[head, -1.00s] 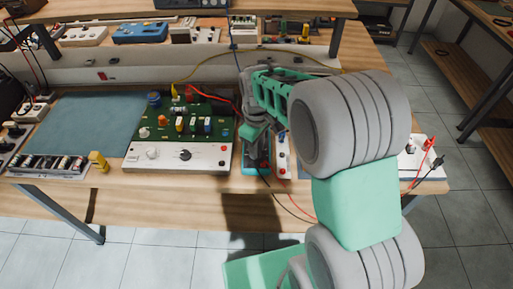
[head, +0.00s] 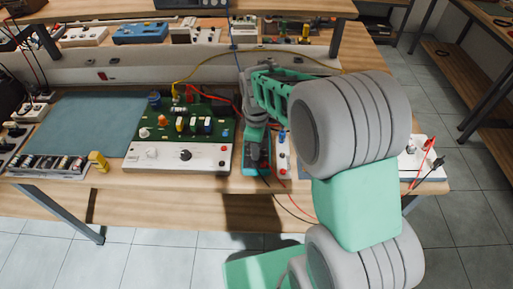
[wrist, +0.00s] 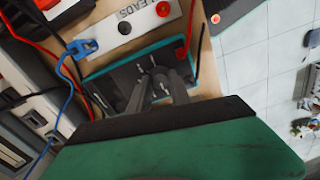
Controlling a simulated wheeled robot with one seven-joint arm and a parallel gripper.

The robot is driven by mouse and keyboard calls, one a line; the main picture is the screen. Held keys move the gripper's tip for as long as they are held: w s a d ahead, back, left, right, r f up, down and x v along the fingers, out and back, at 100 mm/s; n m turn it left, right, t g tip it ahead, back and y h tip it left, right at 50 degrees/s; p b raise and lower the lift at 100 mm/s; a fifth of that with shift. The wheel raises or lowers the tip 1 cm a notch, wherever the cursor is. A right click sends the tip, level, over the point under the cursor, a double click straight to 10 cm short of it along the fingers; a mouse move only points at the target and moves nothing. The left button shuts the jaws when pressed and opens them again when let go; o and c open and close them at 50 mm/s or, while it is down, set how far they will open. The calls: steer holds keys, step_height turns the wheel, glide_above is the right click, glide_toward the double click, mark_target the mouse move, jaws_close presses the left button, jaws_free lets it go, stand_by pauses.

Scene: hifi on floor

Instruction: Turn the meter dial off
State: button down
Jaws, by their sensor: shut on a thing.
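The meter (head: 249,167) is a dark-faced box with a teal edge, lying on the wooden bench right of the green circuit board. In the wrist view the meter (wrist: 105,85) lies at an angle across the middle. My gripper (head: 257,148) reaches down over it from above. In the wrist view my gripper (wrist: 151,73) has its fingers close together against the meter's face. They are shut on the dial, which they mostly hide. I cannot read the dial's setting.
The circuit board (head: 207,131) with its white front panel stands just left of the meter. A white LEADS strip (wrist: 140,20) with coloured sockets lies beside the meter. Red, blue and black leads run close by. A blue-grey mat (head: 85,124) lies further left.

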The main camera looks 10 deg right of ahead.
steer(key=c, duration=1.2)
jaws_free()
steer(key=shift+r, duration=0.1)
step_height(320, 180, up, 8)
steer(key=shift+f+b, duration=0.2)
steer(key=shift+b, duration=0.15)
